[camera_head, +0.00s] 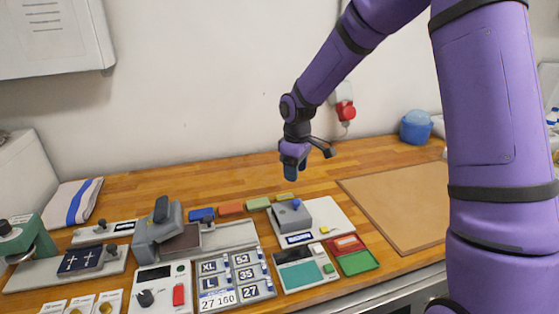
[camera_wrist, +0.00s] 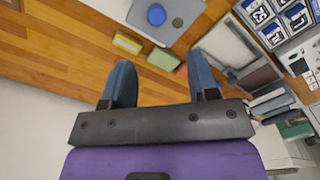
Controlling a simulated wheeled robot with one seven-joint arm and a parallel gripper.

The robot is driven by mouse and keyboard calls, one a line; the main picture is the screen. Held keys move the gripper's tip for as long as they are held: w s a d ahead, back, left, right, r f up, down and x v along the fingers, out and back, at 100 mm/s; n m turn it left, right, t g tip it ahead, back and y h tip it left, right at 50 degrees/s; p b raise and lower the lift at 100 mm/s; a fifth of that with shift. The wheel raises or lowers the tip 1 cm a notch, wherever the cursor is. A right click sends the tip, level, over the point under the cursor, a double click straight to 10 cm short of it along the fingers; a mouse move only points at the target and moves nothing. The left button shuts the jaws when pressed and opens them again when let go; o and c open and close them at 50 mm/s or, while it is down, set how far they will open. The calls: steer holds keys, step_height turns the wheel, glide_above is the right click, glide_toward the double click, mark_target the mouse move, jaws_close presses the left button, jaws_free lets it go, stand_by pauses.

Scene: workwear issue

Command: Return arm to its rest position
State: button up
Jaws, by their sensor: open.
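My gripper (camera_head: 296,170) hangs from my purple arm above the back of the wooden table (camera_head: 180,180), just behind a grey box with a blue knob (camera_head: 292,216). In the wrist view its two blue fingers (camera_wrist: 162,85) are apart with nothing between them. Below them in that view lie a yellow block (camera_wrist: 127,44) and a green block (camera_wrist: 166,60) on the wood. The gripper is clear of the grey box, which shows at the top of the wrist view. My upper arm links cover the right side of the head view.
A grey press-like device (camera_head: 158,232), size-label tiles (camera_head: 236,277) and coloured trays (camera_head: 356,262) crowd the front. A brown board (camera_head: 400,205) lies bare at right. A blue tub (camera_head: 416,128) stands at the back right.

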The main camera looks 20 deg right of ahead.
steer(key=s+d+r+m+t, duration=0.1)
steer(key=s+d+r+m, duration=0.1)
steer(key=s+r, duration=0.65)
steer(key=s+d+r+m+t, duration=0.1)
steer(key=s+r, duration=0.3)
steer(key=s, duration=0.4)
steer(key=s+d+r+m+t, duration=0.1)
steer(key=s+r+m, duration=0.2)
steer(key=s, duration=0.5)
steer(key=s+d+r+m+t, duration=0.1)
steer(key=s+r+m+t, duration=0.1)
steer(key=s+r, duration=0.3)
steer(key=s+m, duration=0.1)
steer(key=s, duration=0.2)
steer(key=shift+r, duration=0.35)
steer(key=shift+d, duration=0.1)
steer(key=shift+c, duration=0.4)
stand_by(0.5)
